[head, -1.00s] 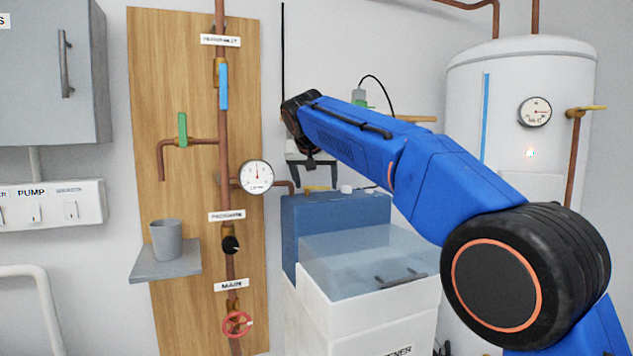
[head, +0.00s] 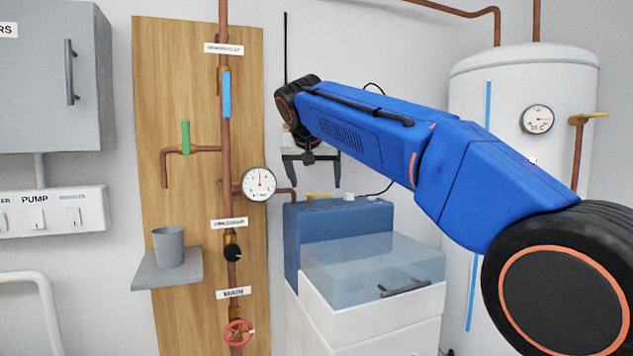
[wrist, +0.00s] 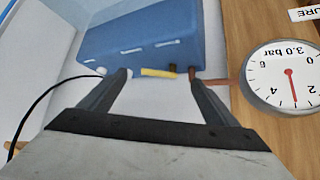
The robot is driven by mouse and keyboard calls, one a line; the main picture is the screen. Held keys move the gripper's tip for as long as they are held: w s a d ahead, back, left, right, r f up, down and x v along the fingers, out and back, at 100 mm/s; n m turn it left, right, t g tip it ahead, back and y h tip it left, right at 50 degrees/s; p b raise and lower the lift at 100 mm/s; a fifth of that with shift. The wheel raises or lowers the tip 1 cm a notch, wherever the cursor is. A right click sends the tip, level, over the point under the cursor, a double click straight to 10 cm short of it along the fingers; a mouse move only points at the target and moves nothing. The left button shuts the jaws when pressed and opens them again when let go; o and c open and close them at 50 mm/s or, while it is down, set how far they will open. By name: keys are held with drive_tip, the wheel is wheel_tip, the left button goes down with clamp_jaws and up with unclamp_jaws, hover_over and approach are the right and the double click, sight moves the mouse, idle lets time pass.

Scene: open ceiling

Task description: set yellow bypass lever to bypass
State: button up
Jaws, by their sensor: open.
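The yellow bypass lever (head: 318,196) lies flat at the back of the blue softener head (head: 340,228), close to a copper pipe. It also shows in the wrist view (wrist: 158,73), between the two fingers and beyond their tips. My gripper (head: 312,183) is open and empty, just above the lever in the head view. In the wrist view my gripper (wrist: 157,76) has its fingers spread on either side of the lever. I cannot tell the exact gap between fingertips and lever.
A pressure gauge (head: 259,184) and copper pipe sit on the wooden board (head: 190,60) to the left. A black cable (wrist: 40,103) runs beside the gripper. The softener's clear lid (head: 370,262) is in front, and a white tank (head: 520,90) stands right.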

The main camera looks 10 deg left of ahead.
drive_tip(key=s+d, duration=0.1)
drive_tip(key=s, duration=0.8)
